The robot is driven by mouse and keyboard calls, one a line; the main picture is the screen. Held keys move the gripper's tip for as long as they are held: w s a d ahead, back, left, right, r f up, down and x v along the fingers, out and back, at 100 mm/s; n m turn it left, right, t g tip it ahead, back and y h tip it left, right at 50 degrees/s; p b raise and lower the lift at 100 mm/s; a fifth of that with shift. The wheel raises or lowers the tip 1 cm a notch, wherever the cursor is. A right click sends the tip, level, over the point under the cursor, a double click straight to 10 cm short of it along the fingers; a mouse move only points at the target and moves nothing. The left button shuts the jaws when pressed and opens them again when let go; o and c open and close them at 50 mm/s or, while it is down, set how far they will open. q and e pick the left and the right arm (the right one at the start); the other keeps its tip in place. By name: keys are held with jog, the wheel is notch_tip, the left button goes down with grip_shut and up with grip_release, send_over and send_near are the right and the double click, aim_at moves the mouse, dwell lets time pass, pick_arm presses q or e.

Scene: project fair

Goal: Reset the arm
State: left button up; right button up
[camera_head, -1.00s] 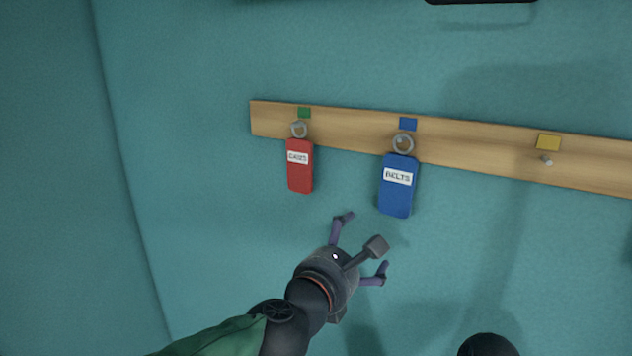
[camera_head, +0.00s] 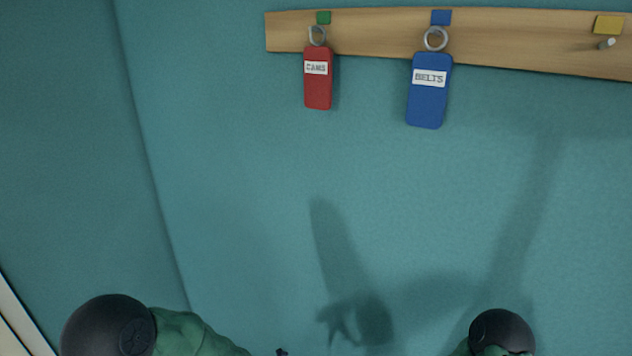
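My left arm (camera_head: 160,332) shows at the lower left, with its black joint and green sleeve. Its gripper lies at or below the bottom edge; only a small dark tip shows there, too little to tell its state. My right arm (camera_head: 500,330) shows only as a black joint and a bit of green at the bottom right. Its gripper is out of view. Both arms are well below the hanging tags and apart from them.
A wooden rail (camera_head: 370,38) runs along the teal wall (camera_head: 250,190). A red tag (camera_head: 318,88) hangs under a green label, a blue tag (camera_head: 428,105) under a blue label. The peg (camera_head: 606,43) under the yellow label is bare. The wall below is clear.

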pick_arm(q)
jog(key=s+a+f+m+g+b, duration=0.2)
jog(key=s+f+m+g+b, duration=0.1)
jog(key=s+f, duration=0.7)
jog(key=s+a+f+m+g+h+b, duration=0.1)
jog(key=s+f+m, duration=0.4)
jog(key=s+f, duration=0.6)
notch_tip(320, 180, down, 4)
jog(key=shift+s+a+r+m+g+b, duration=0.15)
jog(key=shift+s+a+m+g+b, duration=0.3)
jog(key=shift+g+b, duration=0.65)
jog(key=shift+w+a, duration=0.1)
jog(key=shift+w, duration=0.1)
